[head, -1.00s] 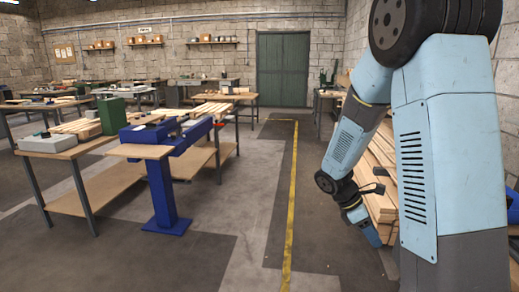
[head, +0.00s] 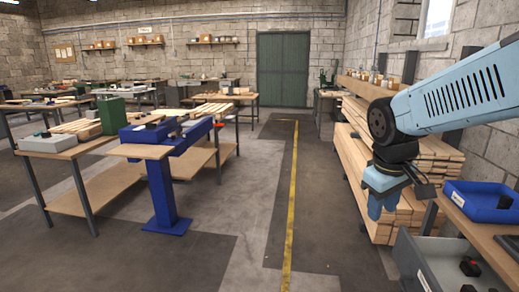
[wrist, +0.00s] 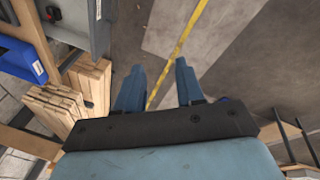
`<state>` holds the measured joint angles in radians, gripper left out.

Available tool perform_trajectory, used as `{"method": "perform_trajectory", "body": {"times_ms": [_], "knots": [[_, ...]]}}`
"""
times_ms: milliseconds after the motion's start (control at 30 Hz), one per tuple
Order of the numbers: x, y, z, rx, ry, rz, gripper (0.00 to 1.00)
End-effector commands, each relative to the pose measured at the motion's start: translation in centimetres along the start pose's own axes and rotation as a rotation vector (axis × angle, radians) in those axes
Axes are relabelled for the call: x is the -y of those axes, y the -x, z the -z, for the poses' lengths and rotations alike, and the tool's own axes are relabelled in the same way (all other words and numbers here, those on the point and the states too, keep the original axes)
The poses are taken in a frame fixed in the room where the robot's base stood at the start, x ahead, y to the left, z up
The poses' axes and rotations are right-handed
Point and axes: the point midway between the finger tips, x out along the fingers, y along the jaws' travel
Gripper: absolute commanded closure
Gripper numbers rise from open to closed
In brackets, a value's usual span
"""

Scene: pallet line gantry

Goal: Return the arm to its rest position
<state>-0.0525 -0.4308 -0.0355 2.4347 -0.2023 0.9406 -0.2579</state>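My gripper (head: 378,207) hangs at the right of the head view, pointing down in front of the stacked timber. My arm, light blue with dark joints, reaches in from the right edge above it. In the wrist view my gripper (wrist: 158,83) shows two blue fingers spread apart, with only floor and part of a yellow line between them. It is open and holds nothing.
Stacked timber (head: 355,170) stands close behind my gripper. A blue tray (head: 482,201) on a bench and an open grey drawer (head: 425,262) are at the right. A blue stand (head: 163,195) and workbench are left. The floor by the yellow line (head: 290,220) is clear.

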Motion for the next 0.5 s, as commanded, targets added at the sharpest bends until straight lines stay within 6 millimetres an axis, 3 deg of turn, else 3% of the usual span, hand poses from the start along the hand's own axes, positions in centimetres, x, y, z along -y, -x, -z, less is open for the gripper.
{"method": "perform_trajectory", "body": {"times_ms": [200,500], "knots": [[1.7,3.6,-1.9,-0.155,-0.207,0.031,0.62],[3.5,6.3,-3.6,-0.292,-0.39,0.078,0.62]]}}
